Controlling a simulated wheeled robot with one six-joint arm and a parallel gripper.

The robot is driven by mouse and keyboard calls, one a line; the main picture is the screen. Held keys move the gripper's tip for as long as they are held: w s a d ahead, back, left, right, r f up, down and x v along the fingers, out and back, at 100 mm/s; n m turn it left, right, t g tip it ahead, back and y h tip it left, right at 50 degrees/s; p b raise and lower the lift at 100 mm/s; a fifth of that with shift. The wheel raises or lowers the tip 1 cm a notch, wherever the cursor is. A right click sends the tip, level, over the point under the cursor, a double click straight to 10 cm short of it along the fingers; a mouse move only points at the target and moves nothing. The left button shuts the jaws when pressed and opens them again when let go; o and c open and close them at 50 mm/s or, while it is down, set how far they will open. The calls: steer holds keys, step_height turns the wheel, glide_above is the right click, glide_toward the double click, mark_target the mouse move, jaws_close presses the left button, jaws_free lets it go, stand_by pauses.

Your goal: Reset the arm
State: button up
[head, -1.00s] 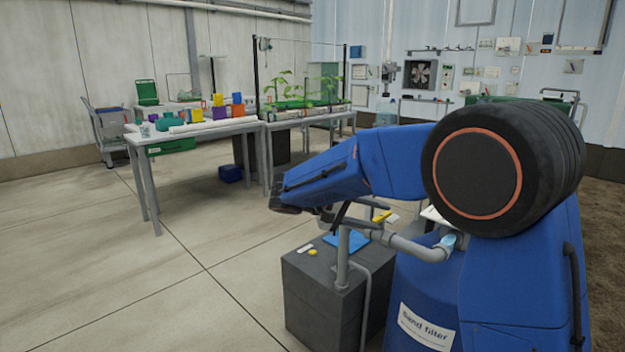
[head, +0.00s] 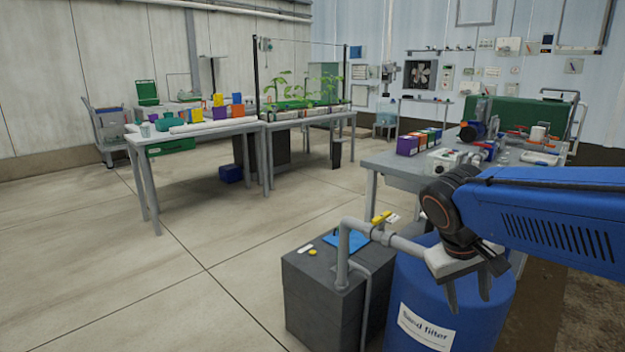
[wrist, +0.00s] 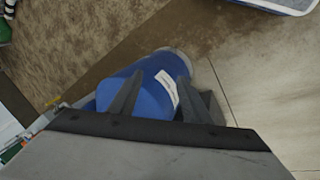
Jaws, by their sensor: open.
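My gripper (head: 468,292) is at the right of the head view, pointing down over the blue sand filter drum (head: 412,292). Its two fingers are apart with nothing between them. In the wrist view my gripper (wrist: 160,78) shows both fingers spread, with the blue drum (wrist: 148,98) and its white label beyond them. I cannot tell how far the fingertips are from the drum.
A grey block (head: 318,300) stands left of the drum, with a grey pipe (head: 345,240) rising beside it. A workbench (head: 378,168) with boxes and fittings stands behind my arm. Two tables (head: 200,130) stand at the back left. The floor at left is clear.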

steer(key=s+a+f+t+y, duration=0.1)
steer(key=s+f+y, duration=0.1)
steer(key=s, duration=0.3)
steer(key=s+a+f+m+t+y, duration=0.1)
steer(key=s+f+t+y, duration=0.1)
steer(key=s, duration=0.4)
steer(key=shift+s+a+f, duration=0.15)
steer(key=shift+s+f, duration=0.05)
steer(key=shift+f, duration=0.2)
steer(key=shift+c, duration=0.2)
